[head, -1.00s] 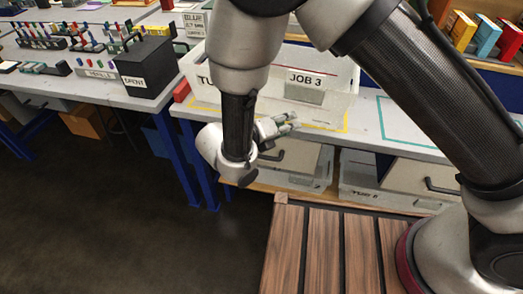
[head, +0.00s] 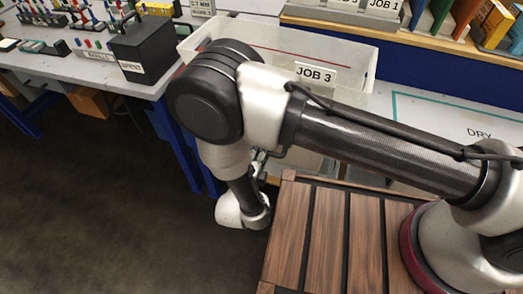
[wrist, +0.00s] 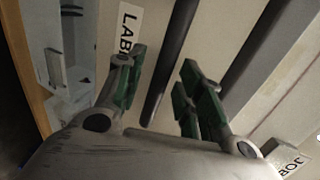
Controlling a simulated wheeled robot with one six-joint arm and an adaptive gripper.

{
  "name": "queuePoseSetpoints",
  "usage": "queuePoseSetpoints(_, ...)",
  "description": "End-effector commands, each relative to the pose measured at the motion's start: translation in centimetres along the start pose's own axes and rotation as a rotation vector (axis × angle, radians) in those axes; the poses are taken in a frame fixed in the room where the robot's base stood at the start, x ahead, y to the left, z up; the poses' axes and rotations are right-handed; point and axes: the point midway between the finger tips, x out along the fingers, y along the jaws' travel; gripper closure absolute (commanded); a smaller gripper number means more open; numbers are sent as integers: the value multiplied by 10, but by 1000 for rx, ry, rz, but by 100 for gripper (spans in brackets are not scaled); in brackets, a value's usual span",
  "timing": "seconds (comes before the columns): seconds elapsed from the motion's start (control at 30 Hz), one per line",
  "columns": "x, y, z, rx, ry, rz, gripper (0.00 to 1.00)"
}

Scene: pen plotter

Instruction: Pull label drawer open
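The label drawer's pale front (wrist: 222,35) fills much of the wrist view, with a white label (wrist: 128,28) on which "LAB" can be read. Its dark bar handle (wrist: 172,60) crosses the view at a slant. My gripper (wrist: 165,88) is open, its two green-padded fingers on either side of the handle. There is a gap between the handle and the pads in this view. In the head view my own arm hides most of the drawer, and only a small part of my gripper (head: 258,166) shows below the bench edge.
A clear bin marked JOB 3 (head: 345,95) stands on the bench above. A black box (head: 142,48) and small coloured tools sit on the bench at left. A blue bench leg (head: 172,135) is close left of my wrist. Dark floor (head: 90,220) at left is free.

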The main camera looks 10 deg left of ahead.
Motion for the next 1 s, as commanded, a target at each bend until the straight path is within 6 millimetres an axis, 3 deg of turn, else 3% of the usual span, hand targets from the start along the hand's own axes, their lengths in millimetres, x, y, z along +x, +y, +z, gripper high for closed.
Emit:
queuePoseSetpoints(0.13,10,0,0,1,0,0,63)
queuePoseSetpoints(0.37,11,0,0,1,0,0,63)
queuePoseSetpoints(0.6,11,0,0,1,0,0,100)
queuePoseSetpoints(1.0,1,2,0,0,-2,1,100)
